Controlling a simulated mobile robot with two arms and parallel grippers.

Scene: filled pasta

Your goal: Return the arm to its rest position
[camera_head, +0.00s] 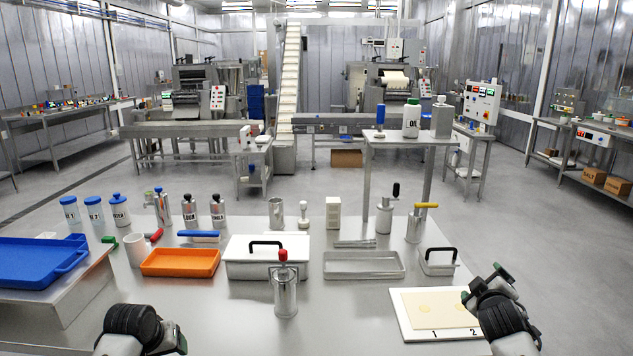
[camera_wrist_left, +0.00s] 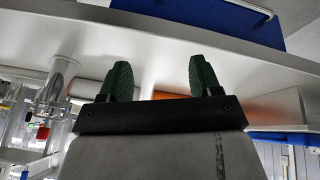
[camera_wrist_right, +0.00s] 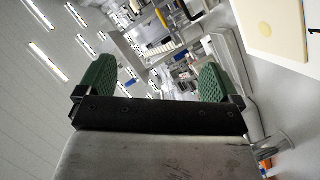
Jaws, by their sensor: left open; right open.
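My left gripper (camera_wrist_left: 158,82) is open and empty; its two green fingers stand apart in the left wrist view. In the head view, my left arm is low at the front left, over the near part of the steel table (camera_head: 225,318), and its fingers are hidden there. My right gripper (camera_wrist_right: 157,80) is open and empty in the right wrist view, with green fingers apart. In the head view the right gripper (camera_head: 484,284) is at the front right, beside the right edge of the white board (camera_head: 412,332). The board carries pale round pieces and the marks 1 and 2.
A red-topped steel cylinder (camera_head: 285,292) stands upright at the front middle. Behind it are an orange tray (camera_head: 180,262), a lidded white container (camera_head: 268,262) and a grey tray (camera_head: 363,265). A blue tray (camera_head: 35,262) sits at far left.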

